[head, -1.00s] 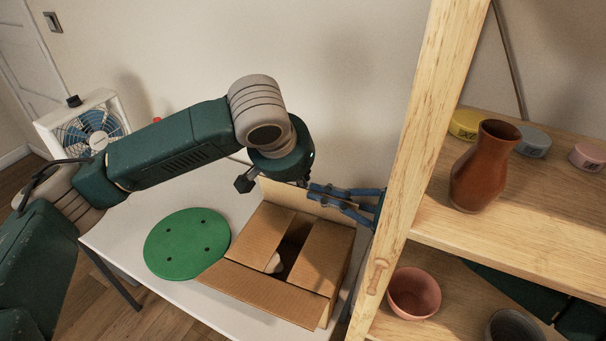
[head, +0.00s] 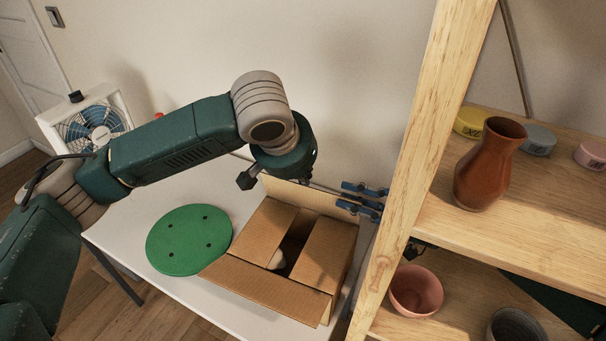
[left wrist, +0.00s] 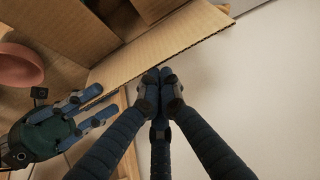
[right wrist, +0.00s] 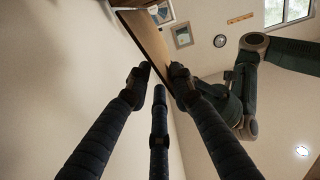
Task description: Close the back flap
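The cardboard box (head: 328,308) sits on the white table. Its back flap (head: 320,200) stands up along the wall side. Two side flaps are folded inward with a gap between them; the front flap (head: 262,288) sticks outward. My left arm reaches over the box; its gripper is hidden behind the wrist in the head view. In the left wrist view my left gripper (left wrist: 162,75) has its fingertips together at the flap's edge (left wrist: 165,45). My right gripper (head: 365,198) is partly behind the shelf post, beside the flap's right end. Its fingers are apart and empty in the right wrist view (right wrist: 160,72).
A green disc (head: 188,240) lies left of the box. The wooden shelf post (head: 425,130) stands close on the right, with a brown vase (head: 488,170) and pink bowl (head: 416,290) on the shelves. A white wall is close behind the box.

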